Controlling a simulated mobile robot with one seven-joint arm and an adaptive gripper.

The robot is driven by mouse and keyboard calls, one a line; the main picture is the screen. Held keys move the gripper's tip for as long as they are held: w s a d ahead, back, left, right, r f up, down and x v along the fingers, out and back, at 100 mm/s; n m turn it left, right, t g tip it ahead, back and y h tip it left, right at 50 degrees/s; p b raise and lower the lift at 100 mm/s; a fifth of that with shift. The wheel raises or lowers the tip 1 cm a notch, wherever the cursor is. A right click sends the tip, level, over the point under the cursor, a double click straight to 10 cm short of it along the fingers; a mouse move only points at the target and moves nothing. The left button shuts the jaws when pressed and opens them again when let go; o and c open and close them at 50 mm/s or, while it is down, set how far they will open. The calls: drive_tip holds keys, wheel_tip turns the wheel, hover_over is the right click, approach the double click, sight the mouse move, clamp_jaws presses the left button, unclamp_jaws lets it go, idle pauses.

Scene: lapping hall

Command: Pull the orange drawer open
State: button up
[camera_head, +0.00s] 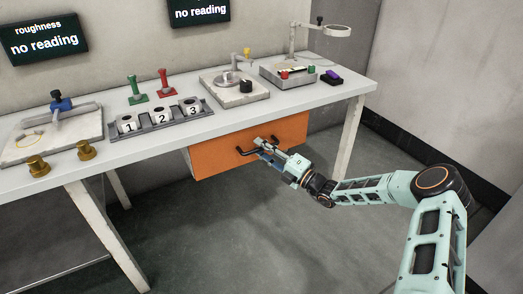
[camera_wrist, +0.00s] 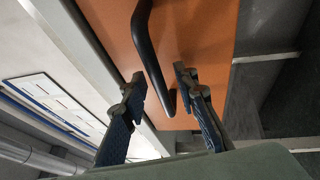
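The orange drawer (camera_head: 222,155) sits under the worktable, its front close below the table's front edge, and I see no clear gap there. It also fills the upper middle of the wrist view (camera_wrist: 205,35). Its black bar handle (camera_head: 242,151) is partly hidden by my gripper in the head view. My gripper (camera_head: 261,147) is at the handle. In the wrist view the two fingers (camera_wrist: 160,86) are apart, with the handle bar (camera_wrist: 151,48) passing between them. Space shows between the bar and each finger, so it does not look gripped.
The worktable (camera_head: 150,152) carries a rack of numbered cups (camera_head: 160,119), red (camera_head: 165,84) and green (camera_head: 136,92) stands, brass weights (camera_head: 86,150) and instruments on plates. A white table leg (camera_head: 350,138) stands right of the drawer. The floor (camera_head: 230,225) before the drawer is clear except for my arm.

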drive_tip(key=shift+c, duration=0.3)
clamp_jaws()
drive_tip(key=s+d+p, duration=0.5)
drive_tip(key=s+d, duration=0.3)
drive_tip(key=s, duration=0.4)
drive_tip(key=s+d+p, duration=0.5)
drive_tip(key=s+d, duration=0.3)
drive_tip(key=s, duration=0.4)
drive_tip(key=shift+s, duration=0.1)
drive_tip(key=shift+o, duration=0.3)
unclamp_jaws()
drive_tip(key=shift+d, duration=0.1)
